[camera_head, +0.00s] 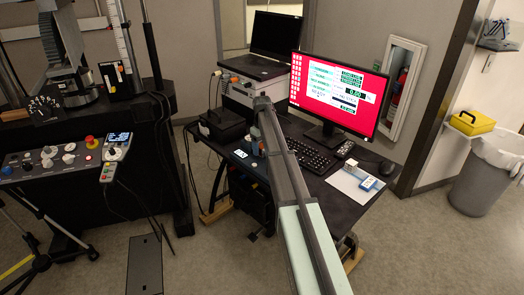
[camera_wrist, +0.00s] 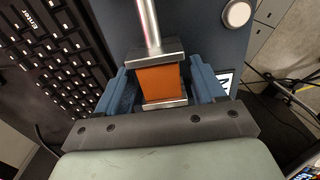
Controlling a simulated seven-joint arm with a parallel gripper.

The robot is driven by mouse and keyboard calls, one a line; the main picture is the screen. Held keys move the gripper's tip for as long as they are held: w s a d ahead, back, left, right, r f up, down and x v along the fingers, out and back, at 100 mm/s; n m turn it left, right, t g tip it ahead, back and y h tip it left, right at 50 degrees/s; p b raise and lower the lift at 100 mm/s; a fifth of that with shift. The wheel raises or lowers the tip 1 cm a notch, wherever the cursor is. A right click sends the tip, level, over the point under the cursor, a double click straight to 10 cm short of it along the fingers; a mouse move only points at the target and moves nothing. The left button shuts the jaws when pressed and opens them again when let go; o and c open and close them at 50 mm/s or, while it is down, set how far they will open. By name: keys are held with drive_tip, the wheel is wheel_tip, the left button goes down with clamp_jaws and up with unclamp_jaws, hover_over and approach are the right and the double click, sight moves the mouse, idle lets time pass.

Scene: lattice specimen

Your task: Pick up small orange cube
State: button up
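The small orange cube (camera_wrist: 160,82) shows in the wrist view, between a dark plate on a silver rod (camera_wrist: 150,30) and a pale metal plate (camera_wrist: 165,104). My gripper (camera_wrist: 158,72) has one blue finger on each side of the cube. The fingers look open, with a narrow gap beside the cube; contact is not clear. In the head view my arm reaches over the desk (camera_head: 325,194), and I cannot make out the cube there.
A keyboard (camera_wrist: 55,50) lies left of my gripper in the wrist view. The head view shows a monitor (camera_head: 338,88) with a red screen, a black box (camera_head: 222,124) left of my arm, and a mouse (camera_head: 387,168) at the desk's right. A control panel (camera_head: 60,160) stands at the left.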

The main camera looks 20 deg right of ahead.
drive_tip(key=c, duration=1)
